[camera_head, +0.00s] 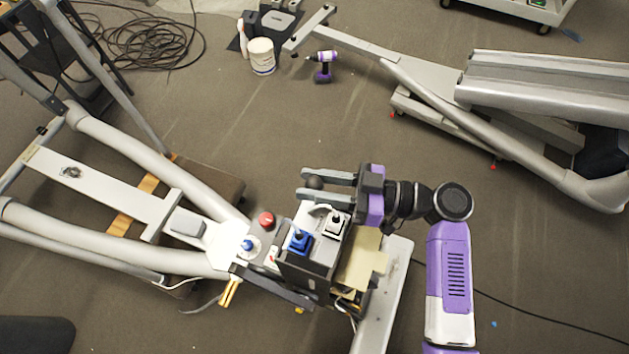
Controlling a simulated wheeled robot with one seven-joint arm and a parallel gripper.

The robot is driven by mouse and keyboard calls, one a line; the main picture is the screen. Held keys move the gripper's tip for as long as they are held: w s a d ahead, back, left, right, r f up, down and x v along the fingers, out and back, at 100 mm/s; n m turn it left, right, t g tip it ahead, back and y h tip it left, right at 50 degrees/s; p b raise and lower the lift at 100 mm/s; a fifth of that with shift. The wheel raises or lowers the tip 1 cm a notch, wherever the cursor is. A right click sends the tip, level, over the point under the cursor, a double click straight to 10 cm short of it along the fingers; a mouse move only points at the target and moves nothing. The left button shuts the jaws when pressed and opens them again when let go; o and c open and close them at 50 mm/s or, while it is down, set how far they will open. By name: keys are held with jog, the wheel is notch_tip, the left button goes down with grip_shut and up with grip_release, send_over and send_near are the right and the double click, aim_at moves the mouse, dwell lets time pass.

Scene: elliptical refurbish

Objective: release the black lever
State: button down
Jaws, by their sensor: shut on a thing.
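My gripper (312,183) reaches in from the right, over the back edge of the control box. Its two grey fingers are closed around a round black knob, which looks like the top of the black lever (314,182). The lever's lower part is hard to make out behind the near finger. The dark control box (304,273) stands just below the gripper in the picture. On its top are a blue lever (298,240) and another small black-topped switch on a white plate (336,223), both apart from the fingers.
A red button (266,220) and a blue knob (247,244) sit left of the box. A tan panel (361,262) and loose wires are at its right. Elliptical frame tubes (150,155) extend left. A drill (323,66) and white tub (262,56) stand behind on open floor.

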aim_at(321, 182)
dwell(0.8)
jog(key=shift+r, duration=1.5)
jog(key=c, duration=1.3)
grip_release()
jog(key=shift+d+f, duration=0.1)
jog(key=shift+d, duration=0.45)
jog(key=s+d+b, duration=0.1)
jog(key=d+b, duration=0.1)
jog(key=d, duration=0.4)
jog(key=shift+d, duration=0.35)
jog(key=shift+s, duration=0.1)
